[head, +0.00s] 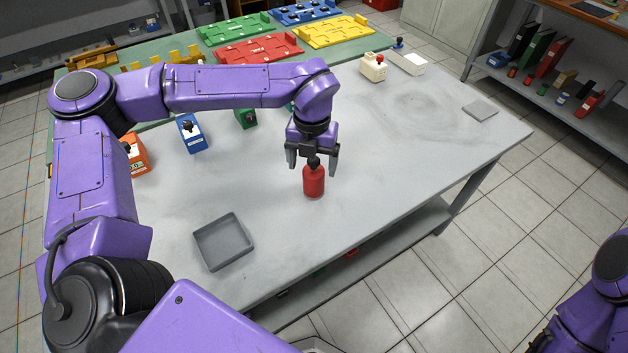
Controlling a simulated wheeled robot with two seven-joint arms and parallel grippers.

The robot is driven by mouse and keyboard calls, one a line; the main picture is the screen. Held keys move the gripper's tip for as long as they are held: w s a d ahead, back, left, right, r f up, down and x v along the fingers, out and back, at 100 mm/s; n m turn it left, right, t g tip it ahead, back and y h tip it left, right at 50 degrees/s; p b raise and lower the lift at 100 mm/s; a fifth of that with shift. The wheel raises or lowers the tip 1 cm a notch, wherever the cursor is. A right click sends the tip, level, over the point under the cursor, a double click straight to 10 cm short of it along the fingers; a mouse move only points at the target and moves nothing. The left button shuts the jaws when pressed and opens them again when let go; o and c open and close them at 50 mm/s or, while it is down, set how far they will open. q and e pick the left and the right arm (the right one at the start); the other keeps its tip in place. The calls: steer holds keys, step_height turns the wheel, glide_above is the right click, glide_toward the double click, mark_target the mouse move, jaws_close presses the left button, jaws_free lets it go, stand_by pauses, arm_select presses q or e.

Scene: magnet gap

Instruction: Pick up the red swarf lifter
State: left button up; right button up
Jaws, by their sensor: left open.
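The red swarf lifter (313,183) stands upright on the grey table, a small red cylinder with a dark knob on top. My left gripper (313,168) is open and points down over it, with one finger on each side of the dark knob. The fingertips are near the top of the red body, and I cannot tell whether they touch it.
A grey tray (223,241) lies at the table's front left. Orange (137,155), blue (192,134) and green (246,118) blocks stand behind, partly near my left arm. A cream block (373,68) stands at the back. The table's right side is mostly clear around a flat grey plate (480,110).

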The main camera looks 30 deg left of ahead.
mark_target(314, 170)
arm_select(q)
step_height(314, 170, down, 3)
steer(key=shift+d+f, duration=0.1)
steer(key=shift+f, duration=0.05)
steer(key=c, duration=1.2)
steer(key=shift+c, duration=0.2)
